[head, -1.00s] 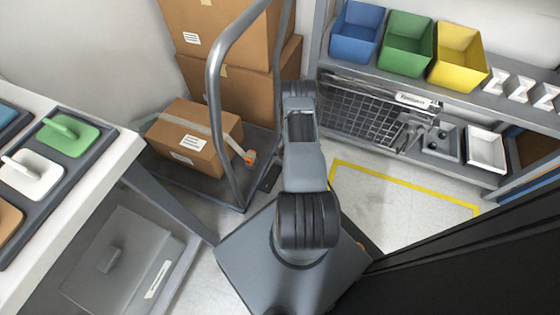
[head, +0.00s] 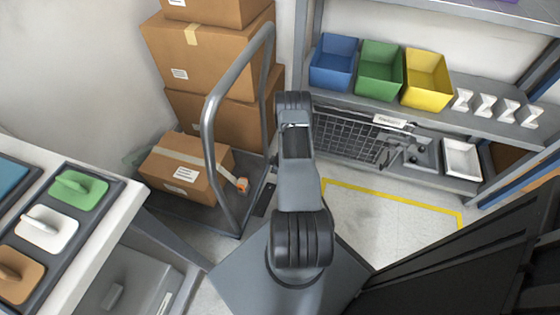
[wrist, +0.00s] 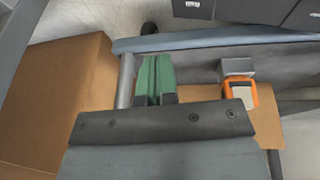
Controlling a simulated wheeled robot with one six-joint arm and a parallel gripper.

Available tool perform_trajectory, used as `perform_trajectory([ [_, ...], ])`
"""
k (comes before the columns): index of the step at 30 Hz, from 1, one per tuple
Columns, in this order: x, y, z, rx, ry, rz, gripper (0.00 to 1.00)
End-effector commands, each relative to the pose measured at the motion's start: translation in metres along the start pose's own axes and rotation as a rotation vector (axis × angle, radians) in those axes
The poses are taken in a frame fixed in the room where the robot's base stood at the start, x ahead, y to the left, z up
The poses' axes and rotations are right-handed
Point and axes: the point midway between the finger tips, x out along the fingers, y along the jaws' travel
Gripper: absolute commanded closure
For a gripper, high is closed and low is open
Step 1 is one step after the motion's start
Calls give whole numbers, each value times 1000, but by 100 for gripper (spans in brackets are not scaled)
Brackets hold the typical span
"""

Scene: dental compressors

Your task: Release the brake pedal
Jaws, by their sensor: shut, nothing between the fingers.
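An orange-and-grey piece (head: 242,184) shows low beside the handle of the platform cart (head: 188,212) in the head view. It may be the brake pedal; its exact position is hard to tell. The wrist view shows an orange-framed piece with a pale face (wrist: 238,93), right of my gripper (wrist: 155,68). My gripper's green fingers are together and empty, apart from this piece. In the head view my arm hides the gripper.
A taped carton (head: 187,170) lies on the cart, with stacked cartons (head: 205,55) behind. The cart's tall grey handle (head: 212,120) rises left of my arm. A shelf with coloured bins (head: 380,72) stands behind. Yellow-marked floor (head: 375,215) is clear at right.

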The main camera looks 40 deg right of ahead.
Motion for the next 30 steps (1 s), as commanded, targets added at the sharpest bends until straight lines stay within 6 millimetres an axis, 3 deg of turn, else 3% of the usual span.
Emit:
perform_trajectory([
  [3,-18,9,0,0,0,1,100],
  [9,-30,16,1,0,1,0,100],
  [30,-32,18,1,0,0,0,100],
])
